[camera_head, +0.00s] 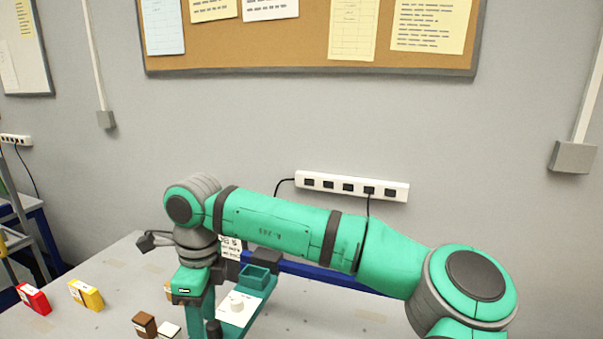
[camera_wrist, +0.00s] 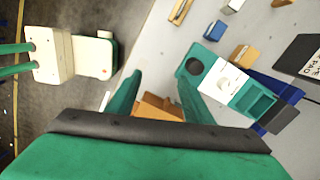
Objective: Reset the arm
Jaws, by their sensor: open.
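My green arm (camera_head: 285,228) reaches across the head view from the lower right to the left, its wrist bent downward over the table. My gripper (camera_wrist: 160,80) shows in the wrist view with its two green fingers apart. A brown-orange block (camera_wrist: 158,108) shows between the fingers, partly hidden by the gripper body; whether it touches them I cannot tell. The teal and white device with a white knob (camera_wrist: 230,82) lies to the right of the fingers. It also shows in the head view (camera_head: 238,310), just right of my gripper, partly covered by my arm.
A red box (camera_head: 34,299), a yellow box (camera_head: 86,295) and a brown box (camera_head: 144,325) stand on the grey table (camera_head: 112,280). A power strip (camera_head: 352,187) hangs on the wall behind my arm.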

